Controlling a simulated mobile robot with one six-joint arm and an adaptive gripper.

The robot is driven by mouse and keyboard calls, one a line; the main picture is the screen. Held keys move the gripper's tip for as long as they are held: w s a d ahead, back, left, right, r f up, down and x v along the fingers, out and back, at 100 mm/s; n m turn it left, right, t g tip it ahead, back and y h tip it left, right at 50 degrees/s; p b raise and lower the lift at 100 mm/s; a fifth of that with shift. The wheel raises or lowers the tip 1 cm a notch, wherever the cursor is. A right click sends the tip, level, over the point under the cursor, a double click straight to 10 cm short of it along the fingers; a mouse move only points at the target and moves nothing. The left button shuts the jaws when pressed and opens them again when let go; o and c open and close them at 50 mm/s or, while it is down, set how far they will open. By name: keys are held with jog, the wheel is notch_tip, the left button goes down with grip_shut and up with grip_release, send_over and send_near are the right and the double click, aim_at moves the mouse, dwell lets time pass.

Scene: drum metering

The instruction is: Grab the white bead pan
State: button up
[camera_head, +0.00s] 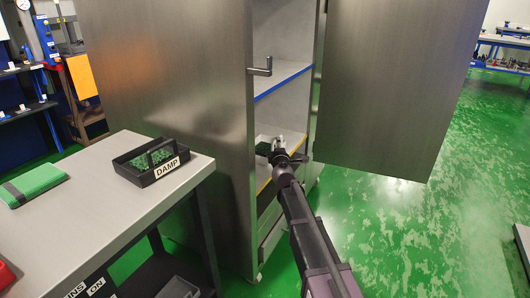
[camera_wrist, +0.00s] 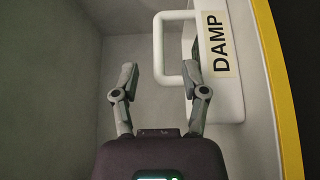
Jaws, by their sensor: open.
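The white bead pan (camera_wrist: 222,108) is in the cabinet, at the upper right of the wrist view. It has a black-on-cream DAMP label and a white loop handle (camera_wrist: 158,45) on its left side. My gripper (camera_wrist: 160,72) is open and empty. The handle's outer bar lies in line with the gap between the fingertips, and the right fingertip overlaps the handle's lower end. I cannot tell whether they touch. In the head view my gripper (camera_head: 281,152) reaches into the cabinet, beside the pan, which is small and partly hidden there.
The grey cabinet stands open, with its door (camera_head: 390,90) on the right. The pan's shelf has a yellow edge (camera_wrist: 278,90), and a blue-edged shelf (camera_head: 283,80) is above. A table (camera_head: 95,215) at left holds a black DAMP tray (camera_head: 150,174) of green beads and a green case (camera_head: 32,184).

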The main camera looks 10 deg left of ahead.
jog(key=shift+w+a+r, duration=0.1)
jog(key=shift+w+a, duration=0.1)
jog(key=shift+w, duration=0.65)
jog(key=shift+w+a+f, duration=0.1)
jog(key=shift+w+a, duration=0.05)
jog(key=shift+w, duration=0.7)
jog(key=shift+w+a+r, duration=0.1)
jog(key=shift+w+a, duration=0.1)
jog(key=shift+w, duration=0.65)
jog(key=shift+c, duration=0.2)
grip_shut()
